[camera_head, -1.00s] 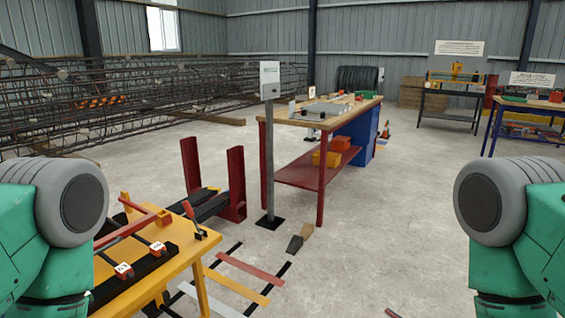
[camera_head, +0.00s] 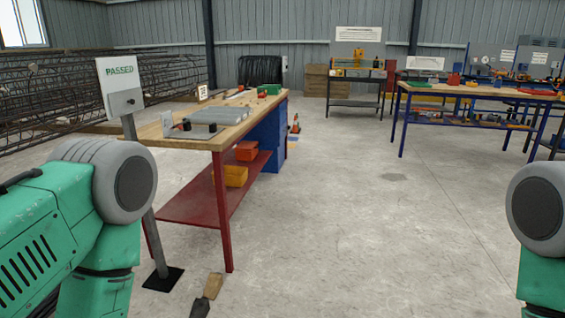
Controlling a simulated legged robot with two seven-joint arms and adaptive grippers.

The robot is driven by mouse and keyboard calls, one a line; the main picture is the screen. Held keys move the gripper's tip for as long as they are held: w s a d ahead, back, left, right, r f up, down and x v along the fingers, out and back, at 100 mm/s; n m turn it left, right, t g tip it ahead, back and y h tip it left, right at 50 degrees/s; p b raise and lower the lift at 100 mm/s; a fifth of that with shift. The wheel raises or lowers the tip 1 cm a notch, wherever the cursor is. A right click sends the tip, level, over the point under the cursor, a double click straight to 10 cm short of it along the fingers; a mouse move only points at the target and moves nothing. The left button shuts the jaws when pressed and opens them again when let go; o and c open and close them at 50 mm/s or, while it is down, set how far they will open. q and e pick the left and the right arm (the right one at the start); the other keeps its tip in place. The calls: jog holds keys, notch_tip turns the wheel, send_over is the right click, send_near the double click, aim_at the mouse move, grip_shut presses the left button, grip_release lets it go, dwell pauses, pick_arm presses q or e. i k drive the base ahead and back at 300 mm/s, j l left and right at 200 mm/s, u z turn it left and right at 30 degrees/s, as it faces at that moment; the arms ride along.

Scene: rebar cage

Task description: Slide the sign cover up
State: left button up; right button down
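The sign (camera_head: 117,72) stands at the left on a grey post with a black foot plate (camera_head: 163,279). Its white upper panel reads "PASSED" in green. A light grey cover plate (camera_head: 124,103) with a small dark knob sits over the lower part of the sign, below the word. My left arm's green and grey links stand in front of part of the post.
A wooden-topped workbench (camera_head: 215,138) with red legs stands just right of the sign. Another bench (camera_head: 470,92) with blue legs is at the back right. Rebar cages (camera_head: 50,110) lie at the left. Open floor spans the middle and right.

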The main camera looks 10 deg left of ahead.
aim_at(122, 101)
jog(key=i+u, duration=0.25)
jog(key=i, duration=0.2)
jog(key=i+l+u, duration=0.2)
jog(key=i, duration=0.2)
jog(key=i+u, duration=0.25)
jog(key=i, duration=0.2)
jog(key=i+j+u, duration=0.15)
jog(key=i+u, duration=0.15)
jog(key=i+j+u, duration=0.1)
jog(key=i+u, duration=0.2)
jog(key=i+j+z, duration=0.2)
jog(key=i+j, duration=0.65)
